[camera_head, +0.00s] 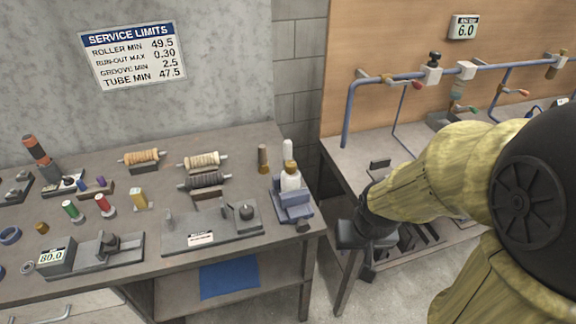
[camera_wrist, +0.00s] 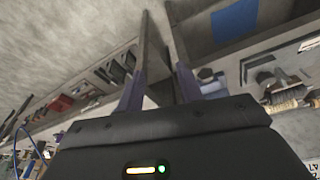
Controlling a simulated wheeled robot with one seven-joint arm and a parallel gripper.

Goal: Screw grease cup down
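I cannot tell for sure which thing is the grease cup. Candidates are a small brass-coloured cup (camera_head: 42,228) on the left bench, a brass-coloured upright piece (camera_head: 263,159) at that bench's back right, and a brass-coloured fitting (camera_head: 556,64) on the blue pipe at the far right. My gripper (camera_head: 366,252) hangs in front of the right bench, below its top and apart from all of these. In the wrist view its two purple fingers (camera_wrist: 160,88) stand well apart. No held thing shows between them, only the benches and floor behind.
The left bench (camera_head: 230,262) carries rollers, spools, a grey fixture (camera_head: 212,232) and a white bottle (camera_head: 290,178). The right bench (camera_head: 345,170) has a blue pipe (camera_head: 400,76) with white blocks above it. A narrow gap of floor lies between the benches.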

